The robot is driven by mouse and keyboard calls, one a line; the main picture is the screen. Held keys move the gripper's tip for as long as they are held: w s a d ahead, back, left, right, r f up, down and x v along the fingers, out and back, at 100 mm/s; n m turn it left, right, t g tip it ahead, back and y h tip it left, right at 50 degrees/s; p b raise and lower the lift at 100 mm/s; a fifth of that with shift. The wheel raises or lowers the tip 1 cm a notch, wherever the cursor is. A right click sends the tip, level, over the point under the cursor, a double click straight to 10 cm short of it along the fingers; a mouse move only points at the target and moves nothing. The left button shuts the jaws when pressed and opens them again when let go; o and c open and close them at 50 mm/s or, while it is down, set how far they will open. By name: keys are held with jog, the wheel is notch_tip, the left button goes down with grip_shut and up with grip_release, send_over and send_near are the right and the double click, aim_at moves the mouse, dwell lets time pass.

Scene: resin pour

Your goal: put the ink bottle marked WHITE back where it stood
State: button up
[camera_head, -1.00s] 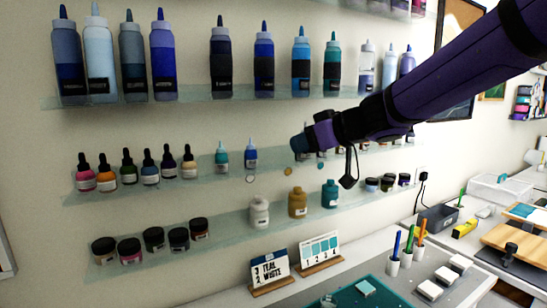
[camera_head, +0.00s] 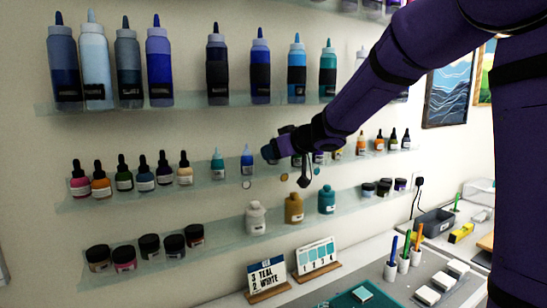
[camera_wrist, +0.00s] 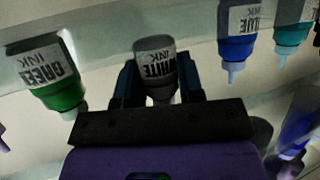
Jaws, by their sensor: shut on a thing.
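My gripper (camera_wrist: 158,88) is shut on a small ink bottle marked WHITE (camera_wrist: 154,62). In the wrist view the bottle appears upside down, its grey body between the two dark fingers. In the head view my gripper (camera_head: 280,150) is at the middle shelf (camera_head: 205,181), just right of the blue-tipped bottle (camera_head: 247,160); the held bottle cannot be made out there. I cannot tell whether its base touches the shelf. In the wrist view a GREEN ink bottle (camera_wrist: 48,78) stands to the left, and a blue one (camera_wrist: 237,38) and a teal one (camera_wrist: 291,32) to the right.
Small round marks, one of them gold (camera_head: 284,177), show along the middle shelf's front. Squeeze bottles stand on the upper shelf (camera_head: 190,103). A white bottle (camera_head: 255,218), a gold one (camera_head: 293,208) and a teal one (camera_head: 327,200) stand on the lower shelf (camera_head: 220,228).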

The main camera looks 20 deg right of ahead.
jog(key=shift+f, duration=0.75)
jog(key=shift+f, duration=0.1)
jog(key=o, duration=0.9)
